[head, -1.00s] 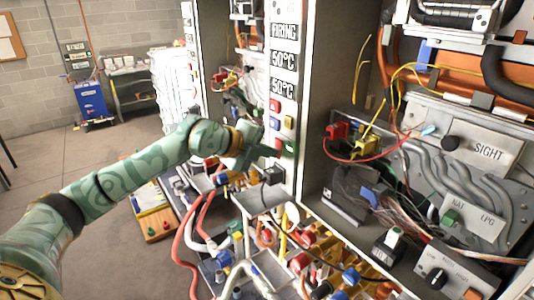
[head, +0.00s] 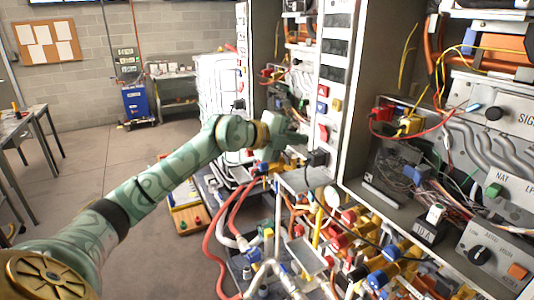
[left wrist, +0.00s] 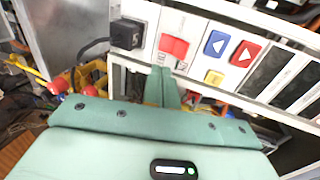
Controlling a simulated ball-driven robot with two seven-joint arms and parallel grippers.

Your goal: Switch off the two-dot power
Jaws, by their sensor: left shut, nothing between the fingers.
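A red rocker switch (left wrist: 173,47) sits on the white heater panel (left wrist: 210,20) in the left wrist view. It also shows in the head view (head: 323,131). Small marks beside it are too small to read, so I cannot make out any dots. My left gripper (left wrist: 162,72) is shut and empty, its fingertips just below the switch's lower edge in the wrist view. I cannot tell whether they touch it. In the head view the left gripper (head: 303,138) is beside the panel's lower part. My right gripper is not in view.
Next to the switch are a black socket block (left wrist: 127,33), a blue arrow button (left wrist: 216,43), a red arrow button (left wrist: 244,53) and a yellow button (left wrist: 214,77). The panel's displays (head: 335,47) are dark. Hoses and coloured valves (head: 330,240) crowd below. Open floor (head: 100,160) lies left.

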